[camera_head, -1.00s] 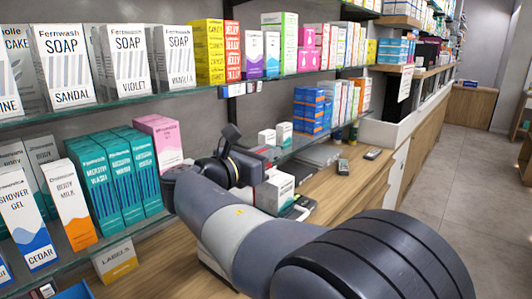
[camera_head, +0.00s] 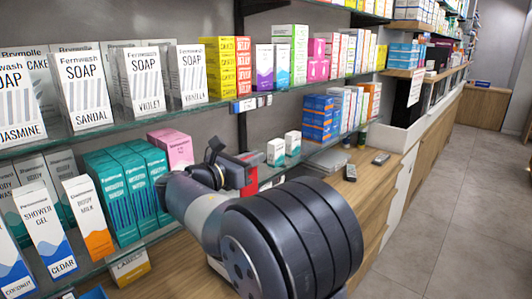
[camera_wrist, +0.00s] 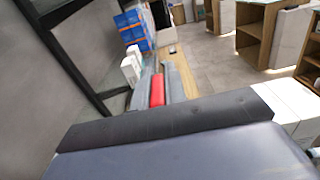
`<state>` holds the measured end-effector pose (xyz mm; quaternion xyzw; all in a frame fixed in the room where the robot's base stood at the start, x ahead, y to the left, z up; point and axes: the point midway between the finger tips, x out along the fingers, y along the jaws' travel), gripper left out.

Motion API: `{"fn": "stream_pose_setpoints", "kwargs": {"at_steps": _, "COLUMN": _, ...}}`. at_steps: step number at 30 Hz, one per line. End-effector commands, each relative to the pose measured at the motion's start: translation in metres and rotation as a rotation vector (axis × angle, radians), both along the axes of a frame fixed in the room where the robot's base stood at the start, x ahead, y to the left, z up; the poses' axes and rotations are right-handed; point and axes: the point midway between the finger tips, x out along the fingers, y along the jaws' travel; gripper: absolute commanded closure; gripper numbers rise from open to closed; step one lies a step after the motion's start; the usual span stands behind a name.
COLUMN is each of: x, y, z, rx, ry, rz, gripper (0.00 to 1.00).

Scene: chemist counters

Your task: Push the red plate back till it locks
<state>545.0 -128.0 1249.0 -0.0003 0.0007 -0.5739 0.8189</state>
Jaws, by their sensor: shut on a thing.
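A small red plate (camera_head: 250,180) shows right beside the end of my gripper (camera_head: 238,168), above the wooden counter. In the wrist view the red plate (camera_wrist: 157,90) lies between two grey strips that look like my gripper's fingers (camera_wrist: 159,86), and they seem shut on it. A large dark body fills the foreground there and hides the near part. My arm covers the counter below the plate in the head view. What the plate fits into cannot be made out, nor can any lock.
Small white boxes (camera_head: 284,148) and blue boxes (camera_head: 318,117) stand on the glass shelf just beyond my gripper. Teal boxes (camera_head: 120,195) and a pink box (camera_head: 175,147) are close at its left. The floor (camera_head: 450,200) at the right is clear.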

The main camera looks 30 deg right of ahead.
Motion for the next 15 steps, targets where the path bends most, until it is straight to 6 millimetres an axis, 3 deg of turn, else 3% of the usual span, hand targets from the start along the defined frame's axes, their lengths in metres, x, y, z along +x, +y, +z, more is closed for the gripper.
{"fn": "stream_pose_setpoints", "kwargs": {"at_steps": 6, "x": 0.023, "y": 0.009, "z": 0.003, "rx": 0.000, "ry": 0.000, "rz": 0.001, "gripper": 1.00}}
{"fn": "stream_pose_setpoints", "kwargs": {"at_steps": 15, "x": 0.027, "y": 0.010, "z": 0.000, "rx": 0.000, "ry": -0.003, "rz": 0.000, "gripper": 1.00}}
